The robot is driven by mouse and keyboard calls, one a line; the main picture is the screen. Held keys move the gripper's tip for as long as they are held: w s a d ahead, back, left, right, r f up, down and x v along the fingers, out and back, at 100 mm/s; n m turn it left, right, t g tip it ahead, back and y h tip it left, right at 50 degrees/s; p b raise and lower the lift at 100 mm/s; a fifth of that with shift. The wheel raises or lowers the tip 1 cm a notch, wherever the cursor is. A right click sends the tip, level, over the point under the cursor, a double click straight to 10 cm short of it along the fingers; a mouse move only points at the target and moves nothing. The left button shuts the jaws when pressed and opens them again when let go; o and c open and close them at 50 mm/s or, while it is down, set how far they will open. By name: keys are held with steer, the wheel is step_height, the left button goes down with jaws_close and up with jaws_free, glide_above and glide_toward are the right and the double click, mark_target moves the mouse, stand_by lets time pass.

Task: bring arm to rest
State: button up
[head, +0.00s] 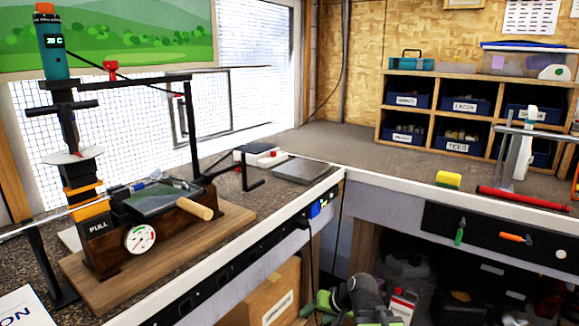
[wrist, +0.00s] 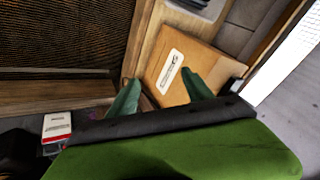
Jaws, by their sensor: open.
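My gripper (wrist: 160,90) shows in the wrist view with its two green fingers spread apart and nothing between them. Behind the fingers is a cardboard box (wrist: 183,68) with a white label; I cannot tell how far off it is. In the head view, grey and green parts of my arm show low at the bottom centre, below the bench edge, and the fingertips cannot be made out there.
In the head view, a cardboard box (head: 262,300) stands under the bench left of my arm.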

steer(key=s+d+f+g+h+p, duration=0.25)
steer(key=s+d+g+h, duration=0.25)
steer(key=s+d, duration=0.45)
step_height(320, 180, up, 27)
steer(key=a+p, duration=0.1)
steer(key=p, duration=2.5)
steer(key=shift+n, duration=0.4)
steer(key=shift+d+r, duration=0.1)
